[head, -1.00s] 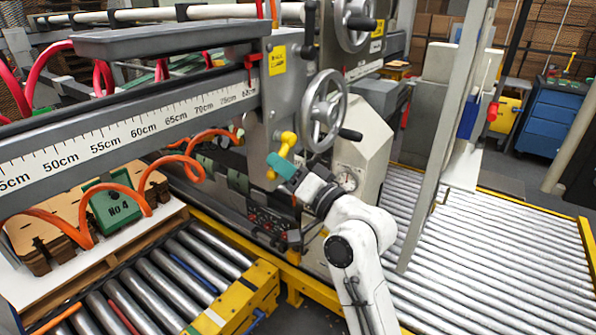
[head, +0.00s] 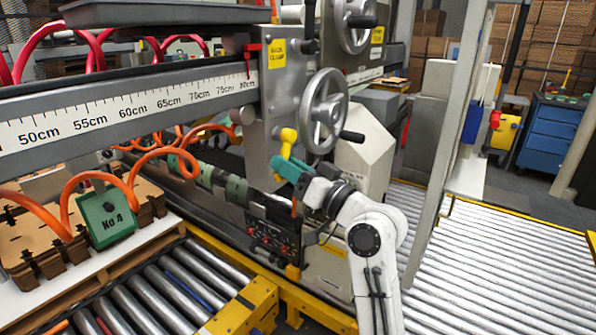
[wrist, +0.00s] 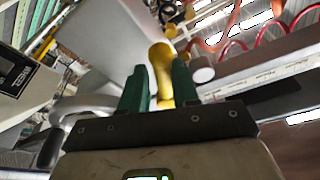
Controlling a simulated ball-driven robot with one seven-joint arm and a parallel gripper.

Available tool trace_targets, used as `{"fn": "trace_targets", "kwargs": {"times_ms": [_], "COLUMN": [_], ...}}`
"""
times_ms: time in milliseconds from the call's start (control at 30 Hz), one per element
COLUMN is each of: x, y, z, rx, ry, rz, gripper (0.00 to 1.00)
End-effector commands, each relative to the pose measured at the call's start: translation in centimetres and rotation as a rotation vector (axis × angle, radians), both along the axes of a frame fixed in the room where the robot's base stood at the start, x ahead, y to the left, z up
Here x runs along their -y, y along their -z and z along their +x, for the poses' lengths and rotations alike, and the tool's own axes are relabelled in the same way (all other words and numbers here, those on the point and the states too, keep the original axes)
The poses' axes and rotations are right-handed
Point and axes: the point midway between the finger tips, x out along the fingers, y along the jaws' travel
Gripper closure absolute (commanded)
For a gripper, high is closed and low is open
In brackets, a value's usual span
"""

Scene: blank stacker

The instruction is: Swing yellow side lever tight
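The yellow side lever (head: 287,140) hangs from the grey upright plate below the 80cm end of the ruler beam. My gripper (head: 288,167) has green fingers and reaches up to the lever from the lower right. In the wrist view the yellow lever (wrist: 162,65) stands between the two green fingers of my gripper (wrist: 160,85). The fingers are close together around it, with the right finger against it and little gap at the left.
A spoked handwheel (head: 325,110) with a dark knob sits just right of the lever. A control panel (head: 273,240) is below my gripper. Orange coiled hoses (head: 155,160) hang at left. A grey upright post (head: 440,150) stands right of my arm.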

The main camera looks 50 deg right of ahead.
Motion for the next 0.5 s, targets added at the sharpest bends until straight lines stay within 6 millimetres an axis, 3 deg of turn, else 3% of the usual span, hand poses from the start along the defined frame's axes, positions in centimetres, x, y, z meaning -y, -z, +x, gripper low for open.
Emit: {"fn": "trace_targets", "kwargs": {"times_ms": [500], "x": [1.3], "y": [0.6], "z": [0.0], "rx": [0.009], "ry": [0.002], "rz": [-0.213], "gripper": [0.71]}}
